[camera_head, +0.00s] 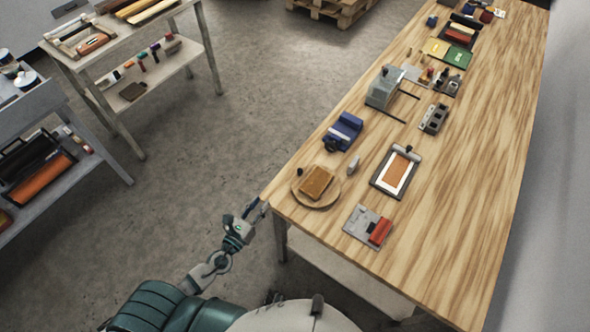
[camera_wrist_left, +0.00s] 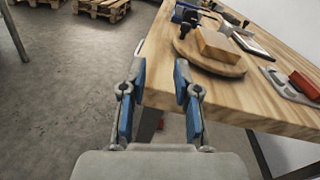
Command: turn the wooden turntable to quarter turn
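The wooden turntable (camera_head: 327,199) is a round disc near the left front corner of the workbench. A brown rectangular block (camera_head: 316,181) lies on it, and a small black knob (camera_head: 299,171) stands at its far left rim. In the left wrist view the turntable (camera_wrist_left: 232,69) is ahead and to the right, with the block (camera_wrist_left: 217,45) on it and the black knob (camera_wrist_left: 188,28) upright at its left. My left gripper (camera_head: 258,209) is off the bench's left edge, short of the turntable. In the left wrist view its blue-padded fingers (camera_wrist_left: 160,80) are apart with nothing between them. My right gripper is not in view.
The workbench (camera_head: 450,205) carries a blue device (camera_head: 343,132), a framed board (camera_head: 396,172) and a grey plate with a red roller (camera_head: 368,226) near the turntable. Shelves with tools stand at the left. The floor between is clear.

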